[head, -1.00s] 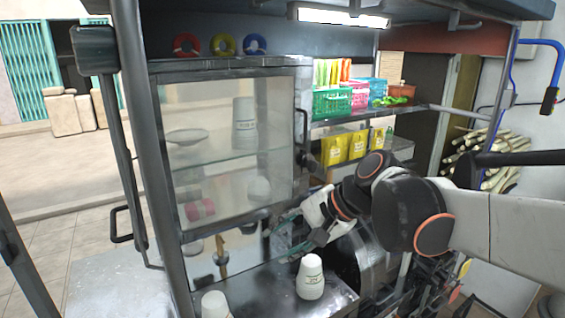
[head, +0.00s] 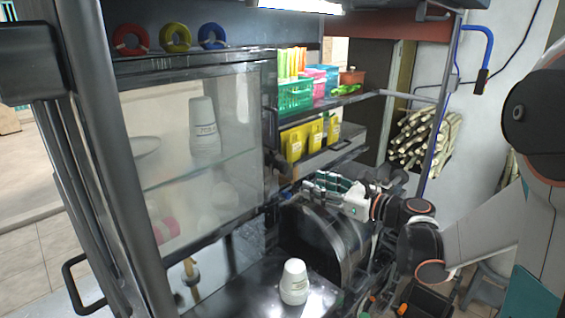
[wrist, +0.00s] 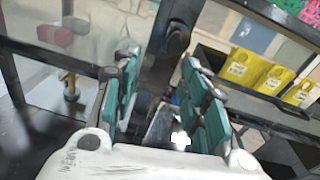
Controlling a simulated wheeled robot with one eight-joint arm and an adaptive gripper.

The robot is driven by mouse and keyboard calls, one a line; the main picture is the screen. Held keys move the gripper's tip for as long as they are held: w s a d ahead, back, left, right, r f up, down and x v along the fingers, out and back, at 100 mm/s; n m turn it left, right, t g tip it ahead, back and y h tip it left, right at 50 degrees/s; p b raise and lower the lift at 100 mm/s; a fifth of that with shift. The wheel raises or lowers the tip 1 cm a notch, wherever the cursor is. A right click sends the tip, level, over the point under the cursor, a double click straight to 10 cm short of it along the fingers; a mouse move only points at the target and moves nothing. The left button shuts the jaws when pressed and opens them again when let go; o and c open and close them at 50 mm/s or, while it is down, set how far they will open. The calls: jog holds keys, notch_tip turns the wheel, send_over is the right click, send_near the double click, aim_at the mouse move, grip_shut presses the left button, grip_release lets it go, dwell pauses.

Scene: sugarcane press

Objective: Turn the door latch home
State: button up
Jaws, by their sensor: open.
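The glass door (head: 215,135) of the cabinet looks closed against its dark frame in the head view. What looks like the latch (head: 281,160) is a small dark knob on the door's right edge, below the handle (head: 270,127). In the wrist view a dark round knob (wrist: 177,40), likely the latch, lies ahead, beyond and between the fingertips. My gripper (head: 311,184) is to the right of the latch and a little lower, pointing left. In the wrist view its teal fingers (wrist: 160,62) are spread, with nothing held. The latch's exact angle is unclear.
A dark press drum (head: 320,240) stands just below my gripper. Yellow packets (head: 315,138) and a green basket (head: 295,94) sit on shelves to the right of the door. Cane stalks (head: 412,140) lean at the wall.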

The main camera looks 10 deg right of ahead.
aim_at(286, 167)
jog(key=shift+m+t, duration=0.5)
jog(key=shift+m, duration=0.3)
jog(key=x, duration=0.4)
jog(key=d+x, duration=0.1)
jog(key=x, duration=0.3)
jog(key=w+x, duration=0.1)
jog(key=x, duration=0.3)
jog(key=shift+w+d, duration=0.15)
jog(key=shift+w, duration=0.2)
grip_shut()
